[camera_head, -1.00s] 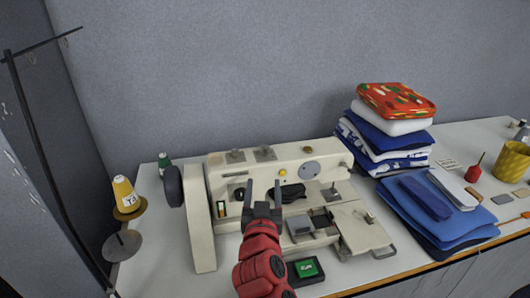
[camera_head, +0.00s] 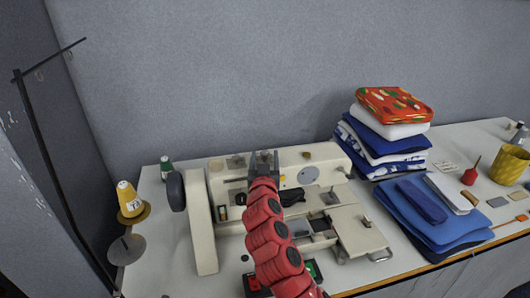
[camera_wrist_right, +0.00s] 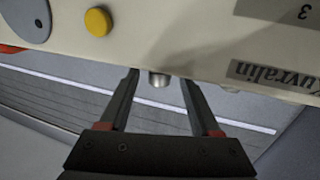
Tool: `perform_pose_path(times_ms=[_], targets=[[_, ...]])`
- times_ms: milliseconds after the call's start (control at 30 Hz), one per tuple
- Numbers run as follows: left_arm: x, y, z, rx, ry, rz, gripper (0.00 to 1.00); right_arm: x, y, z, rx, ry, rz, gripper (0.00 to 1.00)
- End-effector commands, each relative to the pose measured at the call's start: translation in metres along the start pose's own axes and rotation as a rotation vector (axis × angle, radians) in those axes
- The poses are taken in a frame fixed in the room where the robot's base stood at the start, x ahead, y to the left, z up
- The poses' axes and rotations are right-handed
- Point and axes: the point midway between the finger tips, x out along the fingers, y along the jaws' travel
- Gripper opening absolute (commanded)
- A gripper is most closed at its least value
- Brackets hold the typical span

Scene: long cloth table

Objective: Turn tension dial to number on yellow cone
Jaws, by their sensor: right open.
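The yellow cone (camera_head: 129,199) stands at the left on a round holder; its white label carries dark marks too small to read surely. The cream sewing machine (camera_head: 203,225) stands in the middle of the table. My right gripper (camera_head: 264,155) is raised at the machine's upper front and hides part of it. In the right wrist view my gripper (camera_wrist_right: 160,78) is open, with a small metal peg or knob (camera_wrist_right: 159,80) between its fingertips; I cannot tell whether they touch it. I cannot tell which part is the tension dial. My left gripper is out of view.
A yellow button (camera_wrist_right: 98,21) and a grey disc (camera_wrist_right: 28,16) are on the machine face. Folded cloth (camera_head: 389,135) is stacked to the right, with blue cloth (camera_head: 440,220) before it. A green spool (camera_head: 166,167) and handwheel (camera_head: 176,191) are left.

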Motion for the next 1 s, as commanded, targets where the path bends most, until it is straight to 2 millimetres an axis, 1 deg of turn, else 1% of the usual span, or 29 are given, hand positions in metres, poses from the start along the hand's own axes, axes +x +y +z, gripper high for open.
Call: perform_pose_path(times_ms=[33,200,567,600,667,700,767,900,933,1000], targets=[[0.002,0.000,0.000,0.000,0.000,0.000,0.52,0.005,0.000,0.001,-0.001,-0.005,0.002,0.64],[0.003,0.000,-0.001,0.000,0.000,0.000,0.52,0.014,0.000,0.001,0.001,-0.003,0.001,0.64],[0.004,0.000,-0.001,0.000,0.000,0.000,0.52,0.017,0.000,0.002,0.000,-0.003,0.000,0.64],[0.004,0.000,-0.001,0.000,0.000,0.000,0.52,0.017,0.000,0.002,0.000,-0.003,0.000,0.57],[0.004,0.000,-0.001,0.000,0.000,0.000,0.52,0.017,0.000,0.002,0.000,-0.003,0.000,0.46],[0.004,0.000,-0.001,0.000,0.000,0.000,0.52,0.017,0.000,0.002,0.000,-0.003,0.000,0.39],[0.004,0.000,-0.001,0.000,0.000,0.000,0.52,0.017,0.000,0.002,0.000,-0.003,0.000,0.28],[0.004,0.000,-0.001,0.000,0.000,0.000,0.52,0.017,0.000,0.001,0.000,-0.003,0.000,0.03],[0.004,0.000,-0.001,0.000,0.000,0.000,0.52,0.017,0.000,0.002,0.000,-0.003,0.000,0.00],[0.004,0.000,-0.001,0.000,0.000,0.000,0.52,0.017,0.000,0.002,0.000,-0.003,0.000,0.00]])
